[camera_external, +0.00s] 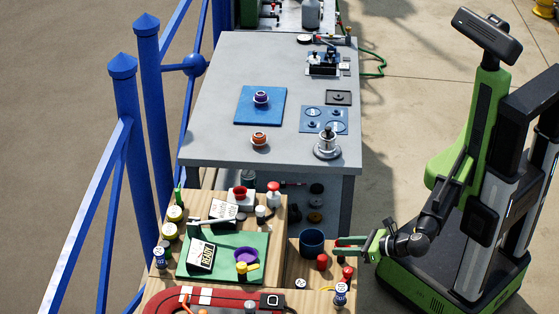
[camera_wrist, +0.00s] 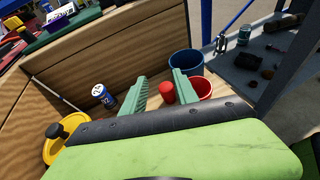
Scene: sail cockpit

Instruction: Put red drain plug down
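A small red cylinder, probably the red drain plug (camera_external: 322,261), stands upright on the wooden surface in front of the blue bucket (camera_external: 312,241). In the wrist view the red drain plug (camera_wrist: 167,93) shows between my two green fingers, closer to the right one. My gripper (camera_external: 345,246) is to the right of the plug in the external view, with its fingers apart. In the wrist view my gripper (camera_wrist: 160,80) is open, and I see nothing clamped between the fingers. The plug's base is partly hidden by my gripper in the wrist view.
A red bucket (camera_wrist: 203,88) stands beside the blue bucket, close to my right finger. A blue-and-white can (camera_wrist: 103,95) and a yellow ring (camera_wrist: 55,147) lie to the left. Wooden walls border the box. A grey table (camera_external: 215,135) stands behind.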

